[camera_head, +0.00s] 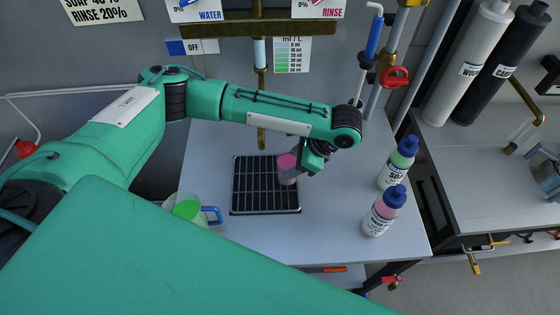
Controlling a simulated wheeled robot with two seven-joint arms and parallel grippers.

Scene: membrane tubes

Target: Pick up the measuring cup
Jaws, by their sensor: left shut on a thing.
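The measuring cup (287,168) shows as a small, see-through cup with pink in it. It is over the right part of a black slotted grate (236,190) on the pale table. My left gripper (299,172) reaches down from the right side of the cup and is shut on it. The fingers hide part of the cup, and I cannot tell whether its base touches the grate. My right gripper is not in view.
A clear jug (169,206) with green content and a blue handle stands left of the grate. A soap bottle (396,170) and a pink bottle (378,217) stand at the right. A brass spout (262,120) hangs behind the grate. Table between grate and bottles is clear.

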